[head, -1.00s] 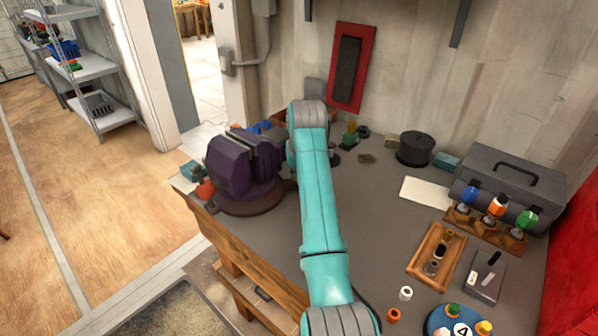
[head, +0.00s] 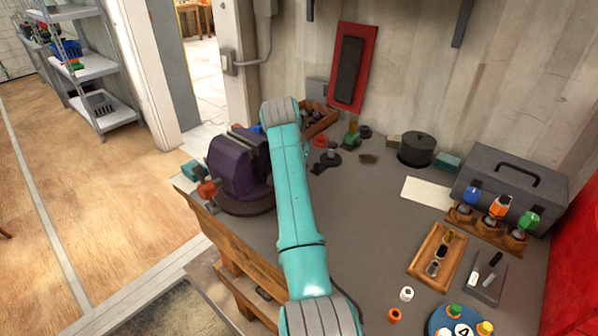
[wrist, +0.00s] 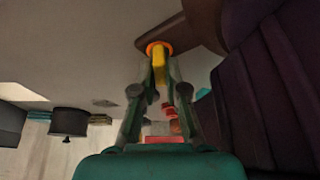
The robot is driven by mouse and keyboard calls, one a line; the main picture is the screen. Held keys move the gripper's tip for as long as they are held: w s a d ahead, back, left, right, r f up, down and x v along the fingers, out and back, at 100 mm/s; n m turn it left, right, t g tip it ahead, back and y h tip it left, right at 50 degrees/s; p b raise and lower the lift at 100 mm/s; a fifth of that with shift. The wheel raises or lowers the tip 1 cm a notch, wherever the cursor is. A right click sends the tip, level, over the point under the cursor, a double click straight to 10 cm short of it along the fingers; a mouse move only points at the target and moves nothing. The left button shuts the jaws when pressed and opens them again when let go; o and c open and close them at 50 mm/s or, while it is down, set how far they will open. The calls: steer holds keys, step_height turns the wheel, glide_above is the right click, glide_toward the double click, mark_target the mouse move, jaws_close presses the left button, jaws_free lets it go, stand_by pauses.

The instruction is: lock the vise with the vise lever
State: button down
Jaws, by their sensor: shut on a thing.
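The purple vise (head: 235,165) stands on a round brown base at the left end of the grey bench. In the wrist view the vise (wrist: 265,90) fills the right side, close beside my gripper (wrist: 160,62). The fingers are closed around a yellow piece with an orange ring, which I take to be the vise lever (wrist: 159,49). It is at the end of a brown part by the vise. In the head view my arm hides the gripper and the lever.
A wooden box (head: 318,120) and small parts lie behind my arm. A black round pot (head: 416,149), a grey toolbox (head: 510,185), a wooden tray (head: 436,255) and bottles stand at the right. The bench middle is mostly clear.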

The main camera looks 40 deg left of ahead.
steer(key=shift+r, duration=0.1)
stand_by(0.3)
steer(key=c, duration=1.2)
jaws_free()
steer(key=v, duration=1.2)
steer(key=shift+w, duration=0.1)
